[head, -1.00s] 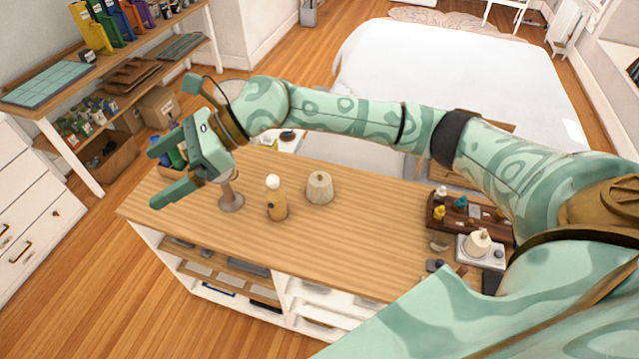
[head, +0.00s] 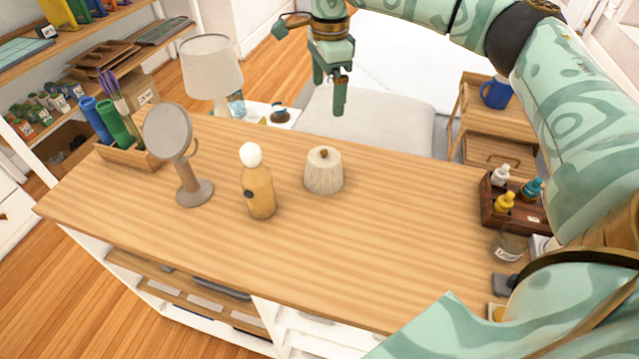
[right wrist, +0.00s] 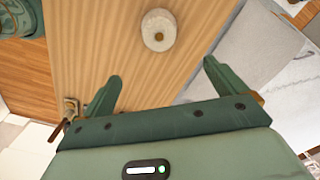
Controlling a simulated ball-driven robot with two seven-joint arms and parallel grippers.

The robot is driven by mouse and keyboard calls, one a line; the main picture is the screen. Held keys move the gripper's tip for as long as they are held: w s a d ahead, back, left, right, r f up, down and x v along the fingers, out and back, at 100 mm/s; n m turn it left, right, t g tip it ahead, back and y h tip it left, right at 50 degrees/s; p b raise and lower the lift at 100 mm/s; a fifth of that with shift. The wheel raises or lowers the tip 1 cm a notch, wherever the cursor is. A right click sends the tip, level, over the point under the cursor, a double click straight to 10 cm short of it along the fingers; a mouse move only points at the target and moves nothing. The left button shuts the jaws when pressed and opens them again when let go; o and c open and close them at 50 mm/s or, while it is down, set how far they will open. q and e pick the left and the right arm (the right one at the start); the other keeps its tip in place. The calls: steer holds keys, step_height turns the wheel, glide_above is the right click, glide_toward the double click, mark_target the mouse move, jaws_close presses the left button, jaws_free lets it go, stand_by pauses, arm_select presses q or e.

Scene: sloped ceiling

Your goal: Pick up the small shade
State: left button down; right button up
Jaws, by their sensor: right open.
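The small shade (head: 324,173), a cream ribbed shade with a brown knob on top, stands upright on the wooden counter (head: 400,240). It also shows in the right wrist view (right wrist: 158,32), beyond the fingertips and between their lines. My right gripper (head: 329,93) is open and empty. In the head view it hangs above and beyond the counter's far edge, apart from the shade. Its two spread fingers also show in the right wrist view (right wrist: 162,72). My left gripper is not in view.
A tan bottle with a white ball top (head: 258,185) stands just left of the shade. A round mirror (head: 168,130) and a pen holder (head: 120,150) are further left. A dropper-bottle rack (head: 515,205) sits right. The counter between shade and rack is clear.

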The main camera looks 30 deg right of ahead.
mark_target(323, 151)
steer(key=f+b, duration=0.4)
steer(key=f, duration=1)
steer(key=shift+w+f, duration=0.2)
steer(key=f, duration=0.1)
steer(key=f+b, duration=0.1)
steer(key=f, duration=0.1)
steer(key=f+b, duration=0.1)
steer(key=f, duration=0.1)
steer(key=shift+a+f, duration=0.15)
steer(key=shift+a, duration=0.15)
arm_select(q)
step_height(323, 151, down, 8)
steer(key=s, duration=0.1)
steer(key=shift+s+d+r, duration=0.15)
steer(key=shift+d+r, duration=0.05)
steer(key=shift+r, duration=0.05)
arm_select(e)
steer(key=c, duration=0.9)
